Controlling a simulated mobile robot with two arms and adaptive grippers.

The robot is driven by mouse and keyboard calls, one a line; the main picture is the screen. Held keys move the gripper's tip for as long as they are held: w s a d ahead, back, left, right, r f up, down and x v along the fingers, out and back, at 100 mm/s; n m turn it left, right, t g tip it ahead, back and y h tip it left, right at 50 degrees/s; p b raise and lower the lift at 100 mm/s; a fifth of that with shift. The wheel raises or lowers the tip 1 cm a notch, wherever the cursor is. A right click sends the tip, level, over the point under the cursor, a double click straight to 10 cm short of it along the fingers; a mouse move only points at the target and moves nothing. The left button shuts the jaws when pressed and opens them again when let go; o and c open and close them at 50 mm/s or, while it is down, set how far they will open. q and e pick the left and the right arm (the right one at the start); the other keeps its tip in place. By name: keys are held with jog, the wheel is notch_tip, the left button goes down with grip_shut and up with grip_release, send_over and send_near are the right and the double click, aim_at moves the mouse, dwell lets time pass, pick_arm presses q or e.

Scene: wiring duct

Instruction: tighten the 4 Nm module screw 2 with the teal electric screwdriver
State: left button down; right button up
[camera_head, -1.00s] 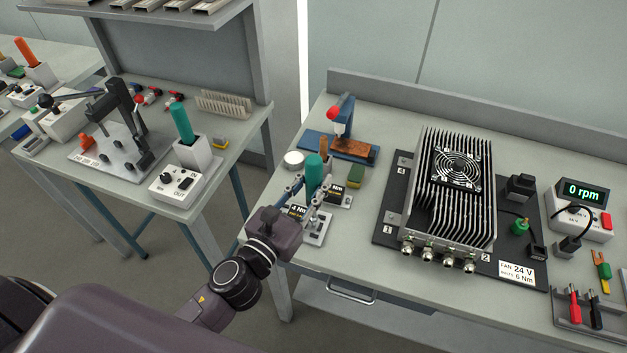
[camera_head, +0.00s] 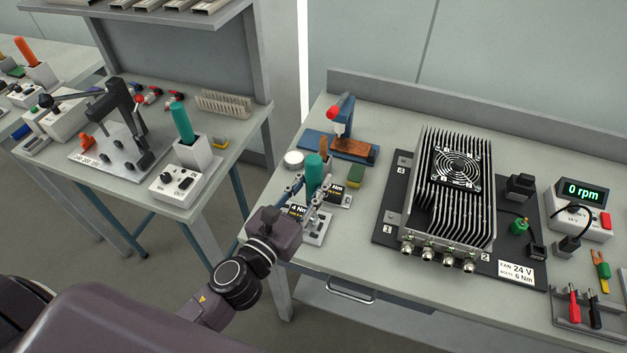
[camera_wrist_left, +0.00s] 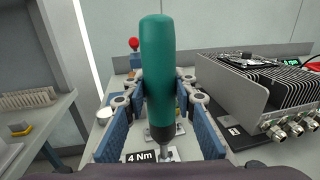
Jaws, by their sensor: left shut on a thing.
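My left gripper (camera_head: 313,190) is shut on the teal electric screwdriver (camera_head: 315,170), which stands roughly upright, tip down. In the left wrist view the screwdriver (camera_wrist_left: 157,65) rises between the two blue-padded fingers of the gripper (camera_wrist_left: 163,90). Its dark lower end points down at a light metal part just beside the "4 Nm" label (camera_wrist_left: 140,157). Whether the bit touches a screw cannot be told. The individual module screws are too small or hidden by my gripper. My right gripper is not in view.
A finned heatsink unit with a fan (camera_head: 458,165) stands on a black plate to the right. A blue fixture with a red knob (camera_head: 338,132) is behind the gripper. A second teal-handled tool (camera_head: 182,120) stands in a holder on the left bench.

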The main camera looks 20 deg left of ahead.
aim_at(309, 175)
pick_arm(q)
jog(key=shift+f+b, duration=0.8)
dwell(0.5)
jog(key=shift+s+f, duration=0.1)
jog(key=shift+f, duration=0.15)
dwell(1.2)
dwell(0.6)
notch_tip(309, 175, up, 6)
jog(key=p, duration=0.6)
jog(key=shift+r, duration=0.25)
jog(key=shift+f, duration=0.1)
